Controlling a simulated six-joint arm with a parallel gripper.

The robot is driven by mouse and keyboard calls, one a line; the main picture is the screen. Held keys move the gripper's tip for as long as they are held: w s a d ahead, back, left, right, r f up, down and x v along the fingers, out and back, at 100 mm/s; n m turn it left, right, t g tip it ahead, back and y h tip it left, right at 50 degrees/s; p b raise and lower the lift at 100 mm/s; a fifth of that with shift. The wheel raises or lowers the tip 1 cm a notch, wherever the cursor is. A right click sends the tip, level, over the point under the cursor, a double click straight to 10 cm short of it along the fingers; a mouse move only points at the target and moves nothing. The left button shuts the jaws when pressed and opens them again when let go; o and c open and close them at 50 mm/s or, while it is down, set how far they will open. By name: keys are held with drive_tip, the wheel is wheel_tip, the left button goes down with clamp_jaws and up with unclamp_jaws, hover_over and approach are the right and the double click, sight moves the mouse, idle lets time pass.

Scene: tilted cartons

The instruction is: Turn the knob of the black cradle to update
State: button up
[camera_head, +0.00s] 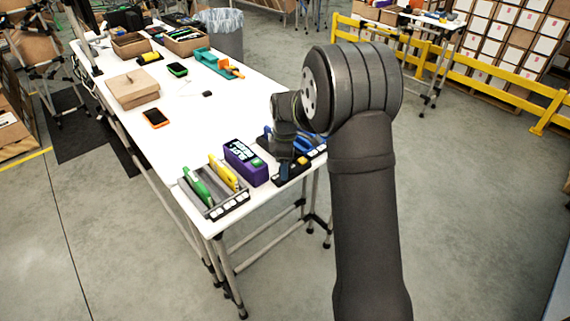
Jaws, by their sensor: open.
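The black cradle (298,168) sits near the front right edge of the white table, with blue handled items (307,143) on it and small yellow parts at its front. Its knob is too small to make out and may be hidden by my arm. My gripper (284,168) hangs from the wrist, pointing down over the left part of this cradle. It is open; I cannot tell whether it touches the cradle.
A purple box (245,163) with a display stands just left of my gripper. A grey cradle (228,205) with green and yellow devices is at the front corner. An orange-edged device (155,118) and a carton (132,88) lie farther back. The middle of the table (205,120) is mostly clear.

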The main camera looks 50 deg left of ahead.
drive_tip(key=shift+f, duration=0.1)
drive_tip(key=c, duration=1)
drive_tip(key=m, duration=0.4)
drive_tip(key=shift+m, duration=2.3)
drive_tip(key=o, duration=1)
